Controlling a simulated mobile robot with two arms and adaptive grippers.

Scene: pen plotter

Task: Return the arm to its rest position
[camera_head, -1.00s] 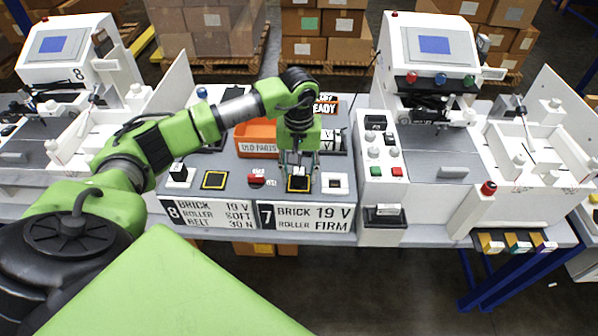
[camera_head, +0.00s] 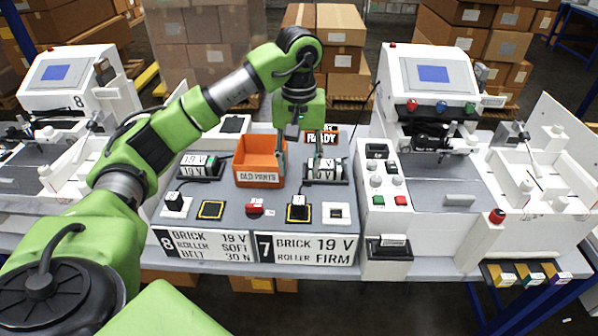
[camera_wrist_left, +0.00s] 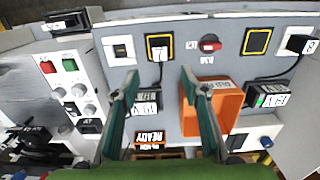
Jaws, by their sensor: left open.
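My left arm reaches over the bench, with its left gripper (camera_head: 300,150) raised over the back of the panel near the READY sign. In the left wrist view the gripper's two green fingers (camera_wrist_left: 158,85) stand wide apart with nothing between their tips. A black block (camera_head: 298,208) with a cable sits in the right yellow-framed square on the panel, apart from the fingers; it also shows in the left wrist view (camera_wrist_left: 160,52). My right gripper is not in view.
An orange old-parts bin (camera_head: 260,160) stands close beside the gripper. A READY sign (camera_head: 322,140) and a roller holder (camera_head: 325,172) are near it. A white machine (camera_head: 435,85) stands to the right. Another black block (camera_head: 174,201) sits at the panel's left. Cardboard boxes are behind.

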